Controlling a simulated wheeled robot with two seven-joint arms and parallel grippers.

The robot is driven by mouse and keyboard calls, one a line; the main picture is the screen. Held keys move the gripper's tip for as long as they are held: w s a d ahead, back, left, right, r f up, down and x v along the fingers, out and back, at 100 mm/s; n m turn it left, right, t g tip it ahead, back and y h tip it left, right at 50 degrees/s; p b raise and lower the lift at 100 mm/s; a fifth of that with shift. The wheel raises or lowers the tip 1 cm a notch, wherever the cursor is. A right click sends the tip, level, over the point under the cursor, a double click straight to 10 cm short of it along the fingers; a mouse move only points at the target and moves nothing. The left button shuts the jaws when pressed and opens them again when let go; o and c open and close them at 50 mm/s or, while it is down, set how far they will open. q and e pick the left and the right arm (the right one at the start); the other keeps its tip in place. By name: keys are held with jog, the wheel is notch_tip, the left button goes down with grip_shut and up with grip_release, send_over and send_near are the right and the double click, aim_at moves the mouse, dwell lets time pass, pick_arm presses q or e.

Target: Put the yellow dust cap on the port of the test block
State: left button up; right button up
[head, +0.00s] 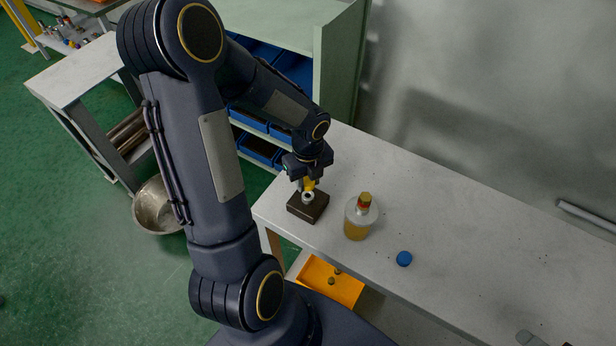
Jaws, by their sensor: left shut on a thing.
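The test block (307,209) is a dark brown block on the left end of the grey table, with a pale round port (308,197) on its top. My right gripper is not in view.
A bottle (359,218) with amber liquid and a red and yellow top stands right of the block. A blue cap (404,259) lies farther right. The table (470,240) is mostly clear there. A green shelf with blue bins (262,148) stands behind.

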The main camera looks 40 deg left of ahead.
aim_at(308, 181)
pick_arm(q)
jog(key=shift+f+b, duration=0.5)
jog(key=shift+f, duration=0.45)
jog(key=shift+p, duration=0.35)
dwell(0.9)
jog(key=shift+f+b, duration=0.95)
jog(key=shift+f, duration=0.2)
jog(key=o, duration=1)
jog(key=shift+o, duration=0.2)
jog(key=shift+r+p, duration=0.4)
jog(key=shift+r, duration=3.5)
jog(key=shift+r, duration=0.1)
